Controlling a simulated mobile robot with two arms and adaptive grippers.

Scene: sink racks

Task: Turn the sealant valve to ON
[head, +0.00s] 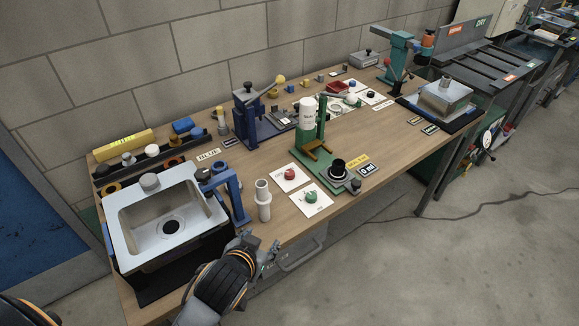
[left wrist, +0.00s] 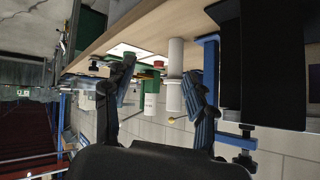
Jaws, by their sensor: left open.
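A green stand (head: 322,135) holding an upright white bottle (head: 307,112) is at the middle of the bench. A black round knob (head: 338,166) on a grey base sits at its foot, beside a yellow label (head: 358,159) and a small display plate (head: 368,170). I cannot tell which part is the sealant valve, nor its setting. My left gripper (head: 262,243) is open and empty just off the bench's front edge, apart from the stand. In the left wrist view, its spread fingers (left wrist: 160,82) frame a white cylinder (left wrist: 176,75) further off. My right gripper is not in view.
A white ribbed cylinder (head: 263,200) stands near the front edge, beside a blue bracket (head: 232,190) and the sink (head: 128,235). Red (head: 290,174) and green (head: 311,196) knobs sit on white cards. A blue press (head: 249,112) stands behind. The bench's front right is clear.

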